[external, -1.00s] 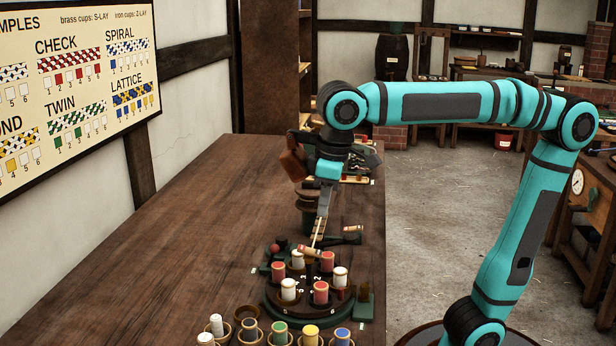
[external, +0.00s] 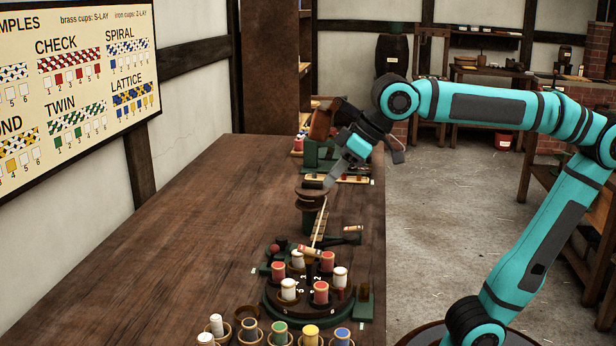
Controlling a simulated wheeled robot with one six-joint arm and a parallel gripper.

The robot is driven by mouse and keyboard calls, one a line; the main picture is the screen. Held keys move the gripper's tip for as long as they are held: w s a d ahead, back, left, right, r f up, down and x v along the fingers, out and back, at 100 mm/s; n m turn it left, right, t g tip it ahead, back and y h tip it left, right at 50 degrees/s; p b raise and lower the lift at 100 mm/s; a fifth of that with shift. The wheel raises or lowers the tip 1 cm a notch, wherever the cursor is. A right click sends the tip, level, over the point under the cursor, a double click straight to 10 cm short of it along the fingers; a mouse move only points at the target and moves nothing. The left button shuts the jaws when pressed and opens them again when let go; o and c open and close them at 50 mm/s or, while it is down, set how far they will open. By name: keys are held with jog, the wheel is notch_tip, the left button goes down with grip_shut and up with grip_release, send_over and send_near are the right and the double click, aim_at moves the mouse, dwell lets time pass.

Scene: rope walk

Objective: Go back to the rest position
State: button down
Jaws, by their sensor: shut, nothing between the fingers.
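My gripper (external: 328,184) is at the lower left end of my teal arm, tilted down and to the left. It is small in the view and looks shut and empty. It shows in front of or just above the brown spool-shaped post (external: 312,196); I cannot tell whether they touch. Below it, the round dark green braiding stand (external: 278,306) holds several red and white bobbins. A pale braided cord (external: 320,226) runs from the post down to the stand.
A row of cups with coloured bobbins, among them a yellow one (external: 310,332), stands at the near edge of the wooden table (external: 150,270). Green fixtures (external: 318,155) stand farther back. The left part of the table is clear. A pattern board (external: 75,75) hangs on the wall.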

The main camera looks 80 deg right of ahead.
jog(key=s+d+r+t+h, duration=0.1)
jog(key=s+d+r+t, duration=0.1)
jog(key=s+d+t, duration=0.6)
jog(key=t, duration=0.2)
jog(key=shift+t, duration=0.3)
jog(key=shift+s+d, duration=0.1)
dwell(0.9)
